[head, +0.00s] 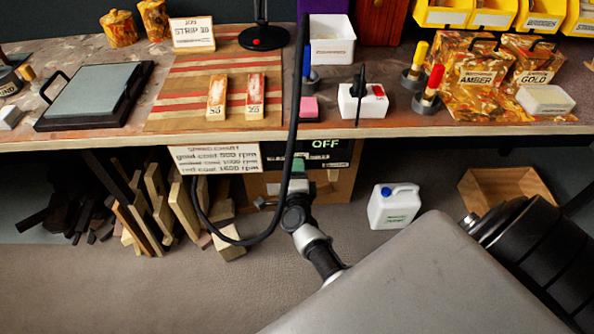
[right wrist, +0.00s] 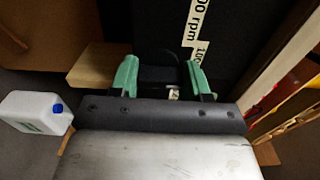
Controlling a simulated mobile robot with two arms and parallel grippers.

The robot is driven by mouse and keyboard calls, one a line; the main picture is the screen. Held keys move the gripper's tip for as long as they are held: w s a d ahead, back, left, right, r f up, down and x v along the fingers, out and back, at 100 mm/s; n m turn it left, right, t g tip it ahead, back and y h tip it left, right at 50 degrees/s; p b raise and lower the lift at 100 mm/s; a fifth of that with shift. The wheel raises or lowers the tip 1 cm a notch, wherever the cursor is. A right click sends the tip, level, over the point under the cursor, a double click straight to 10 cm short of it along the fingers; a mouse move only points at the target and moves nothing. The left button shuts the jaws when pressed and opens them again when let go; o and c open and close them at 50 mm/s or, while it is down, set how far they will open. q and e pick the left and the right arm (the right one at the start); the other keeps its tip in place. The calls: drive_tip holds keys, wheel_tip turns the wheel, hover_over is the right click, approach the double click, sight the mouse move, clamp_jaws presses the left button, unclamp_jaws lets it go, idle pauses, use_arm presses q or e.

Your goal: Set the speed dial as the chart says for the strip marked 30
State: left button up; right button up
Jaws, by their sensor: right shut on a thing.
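The job card (head: 193,33) reads "STRIP 30". Two strips lie on the striped mat: the one marked 30 (head: 217,97) has a yellowish-orange coat, and the other (head: 255,95) has a red one. A display (head: 325,144) reads "OFF". My right gripper (head: 299,164), green-tipped, is under the bench edge. In the right wrist view its fingers (right wrist: 163,78) are shut on the dark dial knob (right wrist: 158,76). My left gripper is out of view.
A black cable (head: 294,115) hangs over the bench edge near my right gripper. Wood offcuts (head: 150,205) stand to the left below. A white jug (head: 393,206) and a wooden box (head: 505,190) are on the floor to the right. An rpm label (right wrist: 195,22) shows beyond the fingers.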

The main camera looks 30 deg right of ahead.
drive_tip(key=o, duration=0.9)
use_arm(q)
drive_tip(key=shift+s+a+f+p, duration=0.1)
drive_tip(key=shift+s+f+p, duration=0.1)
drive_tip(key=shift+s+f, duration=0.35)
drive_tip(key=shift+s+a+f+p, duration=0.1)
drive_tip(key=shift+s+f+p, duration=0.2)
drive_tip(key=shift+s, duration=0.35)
use_arm(e)
drive_tip(key=v, duration=1.1)
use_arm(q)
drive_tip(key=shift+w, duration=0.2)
